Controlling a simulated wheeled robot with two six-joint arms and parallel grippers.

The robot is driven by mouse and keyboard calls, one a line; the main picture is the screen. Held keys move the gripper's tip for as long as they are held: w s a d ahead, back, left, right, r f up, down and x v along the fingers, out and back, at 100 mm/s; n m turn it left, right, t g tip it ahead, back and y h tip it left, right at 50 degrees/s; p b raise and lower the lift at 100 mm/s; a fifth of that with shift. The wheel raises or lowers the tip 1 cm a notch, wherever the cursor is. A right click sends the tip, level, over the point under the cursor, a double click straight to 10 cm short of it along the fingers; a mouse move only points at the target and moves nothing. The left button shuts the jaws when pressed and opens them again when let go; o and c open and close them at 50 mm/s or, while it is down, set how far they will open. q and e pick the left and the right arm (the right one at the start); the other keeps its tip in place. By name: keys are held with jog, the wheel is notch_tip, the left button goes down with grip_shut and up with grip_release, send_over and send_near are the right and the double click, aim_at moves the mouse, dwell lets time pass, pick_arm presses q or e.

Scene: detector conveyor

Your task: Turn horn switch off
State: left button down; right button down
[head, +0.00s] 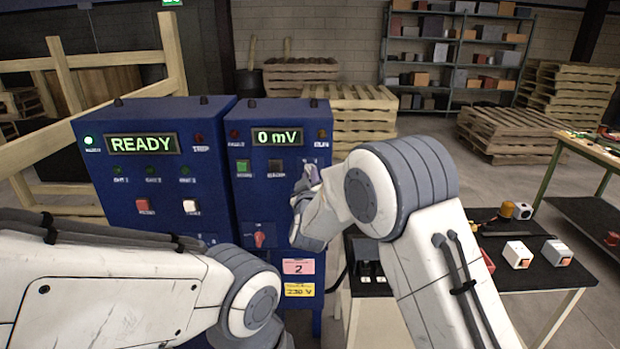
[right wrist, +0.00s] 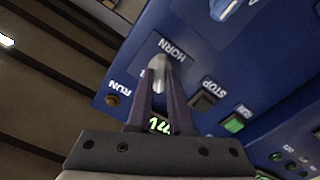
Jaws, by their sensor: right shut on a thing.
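The horn switch (right wrist: 157,66) is a small silver lever beside the HORN label on a blue control cabinet. In the right wrist view the two dark fingers of my right gripper (right wrist: 158,80) are closed around its lever. In the head view my right gripper (head: 307,178) is at the upper right of the right-hand blue cabinet (head: 262,190) and hides the switch. The lever's exact position is hard to tell behind the fingers. My left arm comes in low at the left; its gripper is not visible.
The cabinet has a "0 mV" display (head: 277,137), a green button (head: 243,166), a dark STOP button (right wrist: 204,101) and a red knob (head: 259,240). A READY cabinet (head: 108,200) stands to the left. A black-topped table (head: 500,275) with small boxes is at the right.

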dwell(0.3)
jog(key=c, duration=0.8)
grip_release()
jog(key=s+b, duration=0.4)
jog(key=s, duration=0.6)
jog(key=shift+s, duration=0.25)
